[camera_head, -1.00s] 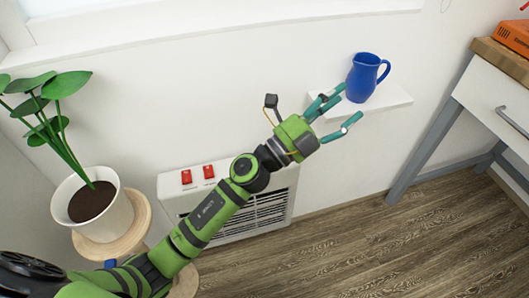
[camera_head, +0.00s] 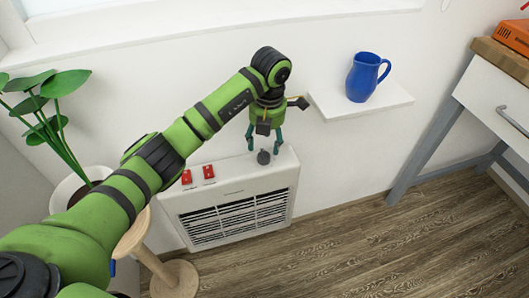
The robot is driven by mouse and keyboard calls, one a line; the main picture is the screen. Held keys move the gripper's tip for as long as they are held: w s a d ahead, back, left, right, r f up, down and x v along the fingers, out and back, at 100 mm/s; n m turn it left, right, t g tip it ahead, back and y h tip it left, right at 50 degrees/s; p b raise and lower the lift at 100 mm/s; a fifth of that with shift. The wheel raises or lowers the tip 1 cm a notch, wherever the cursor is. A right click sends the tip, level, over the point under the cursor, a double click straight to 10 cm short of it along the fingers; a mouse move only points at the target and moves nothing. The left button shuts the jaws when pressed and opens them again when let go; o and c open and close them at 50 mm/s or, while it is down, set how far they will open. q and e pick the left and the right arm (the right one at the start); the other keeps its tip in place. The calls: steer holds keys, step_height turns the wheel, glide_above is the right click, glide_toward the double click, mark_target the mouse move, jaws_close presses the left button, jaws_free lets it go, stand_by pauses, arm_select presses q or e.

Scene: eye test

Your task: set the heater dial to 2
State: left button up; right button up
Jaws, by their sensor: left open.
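A white heater (camera_head: 230,205) with a slatted front grille stands against the wall. Its dark grey dial (camera_head: 263,157) sits on the top face towards the right end. My left gripper (camera_head: 264,146) points down above the dial, open, with its teal fingers spread to either side of the dial's position. I cannot tell whether the fingers touch it. The dial's number marks are too small to read. My right gripper is not in view.
Two red switches (camera_head: 198,175) are on the heater's top at left. A blue jug (camera_head: 363,78) stands on a white wall shelf (camera_head: 335,110), close to my gripper's right. A potted plant (camera_head: 62,190) on a wooden stand (camera_head: 172,278) is at left, partly behind my arm.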

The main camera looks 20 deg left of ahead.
mark_target(264, 153)
arm_select(q)
step_height(264, 153, down, 5)
steer(key=shift+w+a+f, duration=0.1)
steer(key=shift+f, duration=0.05)
steer(key=c, duration=1.2)
